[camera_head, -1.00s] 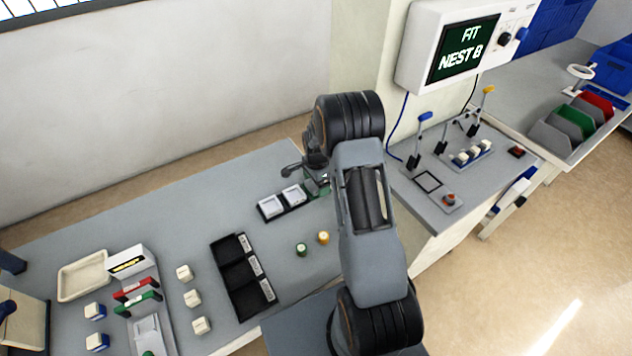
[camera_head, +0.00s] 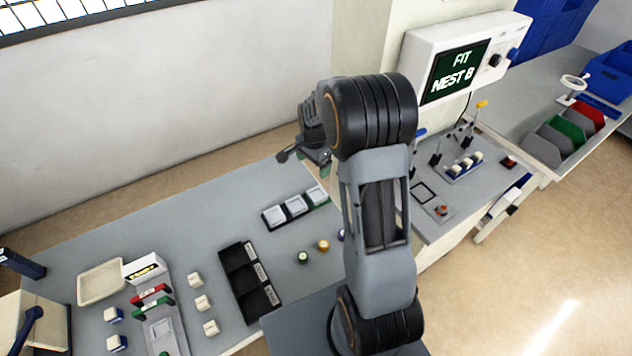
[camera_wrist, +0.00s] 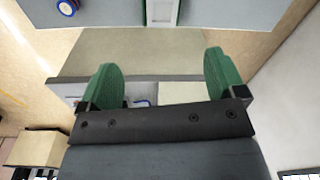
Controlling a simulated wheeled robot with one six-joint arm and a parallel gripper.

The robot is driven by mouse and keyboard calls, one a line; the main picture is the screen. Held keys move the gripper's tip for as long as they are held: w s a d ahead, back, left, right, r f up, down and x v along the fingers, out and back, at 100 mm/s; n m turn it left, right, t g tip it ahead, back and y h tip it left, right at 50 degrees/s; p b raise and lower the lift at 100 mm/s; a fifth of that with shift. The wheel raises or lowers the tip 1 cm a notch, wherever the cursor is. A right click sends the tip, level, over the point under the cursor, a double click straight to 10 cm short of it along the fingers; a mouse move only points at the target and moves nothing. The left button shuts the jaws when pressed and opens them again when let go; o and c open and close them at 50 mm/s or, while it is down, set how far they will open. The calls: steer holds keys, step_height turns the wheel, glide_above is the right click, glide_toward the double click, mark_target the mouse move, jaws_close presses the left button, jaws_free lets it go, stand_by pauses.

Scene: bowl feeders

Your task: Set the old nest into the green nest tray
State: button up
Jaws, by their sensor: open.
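A row of three pale square nests (camera_head: 296,204) sits in a dark holder on the bench. The holder's right end shows green, which I take as the green nest tray (camera_head: 322,205). The rightmost nest (camera_head: 317,194) lies at that green end. A pale piece (camera_wrist: 163,9) between green borders (camera_wrist: 228,14) also shows at the top of the wrist view. I cannot tell by marking which nest is the old one. My gripper (camera_head: 308,158) is above and behind the row, apart from it. In the wrist view its green fingers (camera_wrist: 164,76) are spread with nothing held between them.
A black three-pocket tray (camera_head: 243,268) lies to the left. The station's screen (camera_head: 457,72) reads "FIT NEST 8" or "B". An empty dark square outline (camera_head: 424,192) is on the right bench.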

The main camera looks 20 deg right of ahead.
steer(key=s+a+r+n+t, duration=0.2)
steer(key=s+a+r+n, duration=0.2)
steer(key=s+r+n, duration=0.3)
steer(key=s+a+r+n+t, duration=0.1)
steer(key=s+a+r+n, duration=0.3)
steer(key=s, duration=0.9)
step_height(320, 180, up, 4)
steer(key=n, duration=0.3)
steer(key=shift+s+a+t, duration=0.2)
steer(key=shift+a+t, duration=0.1)
steer(key=shift+t, duration=0.1)
steer(key=shift+r, duration=0.1)
steer(key=shift+c, duration=0.3)
